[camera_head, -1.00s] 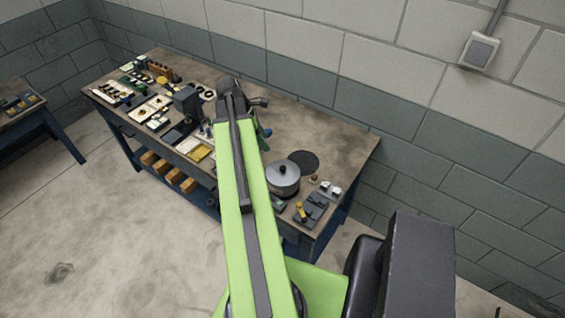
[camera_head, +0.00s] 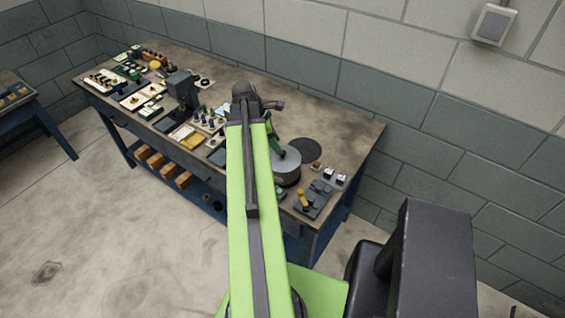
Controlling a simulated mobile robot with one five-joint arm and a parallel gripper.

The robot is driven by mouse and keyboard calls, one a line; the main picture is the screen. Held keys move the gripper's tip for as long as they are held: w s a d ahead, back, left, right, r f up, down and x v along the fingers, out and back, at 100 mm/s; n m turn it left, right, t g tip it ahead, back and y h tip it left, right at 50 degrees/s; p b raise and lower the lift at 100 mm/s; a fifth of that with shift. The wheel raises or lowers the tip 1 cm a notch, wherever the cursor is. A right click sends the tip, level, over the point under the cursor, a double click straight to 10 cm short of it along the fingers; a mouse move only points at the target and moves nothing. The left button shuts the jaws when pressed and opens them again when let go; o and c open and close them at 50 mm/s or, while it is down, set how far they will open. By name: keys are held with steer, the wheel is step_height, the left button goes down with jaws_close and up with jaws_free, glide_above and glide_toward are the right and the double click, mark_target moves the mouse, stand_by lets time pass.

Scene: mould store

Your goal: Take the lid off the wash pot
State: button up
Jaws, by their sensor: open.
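The wash pot (camera_head: 288,179) is a grey metal pot near the right end of the workbench, with its lid (camera_head: 286,162) on top. My green arm covers its left part, and the lid's knob is hidden or hard to make out. My gripper (camera_head: 277,140) shows only in part, just behind and left of the lid, past the end of the arm. Its jaws are open and look empty. I cannot tell how high it is above the lid or whether it touches.
A dark round mat (camera_head: 306,150) lies behind the pot. A grey tray (camera_head: 313,198) with a yellow-handled tool stands to its right. Several moulds and parts fill the left half of the workbench (camera_head: 345,135). The back right of the top is clear, near the block wall.

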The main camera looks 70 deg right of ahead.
mark_target(283, 156)
steer(key=b+x, duration=0.4)
steer(key=x, duration=0.1)
steer(key=shift+f, duration=0.15)
steer(key=shift+r, duration=0.25)
jaws_close()
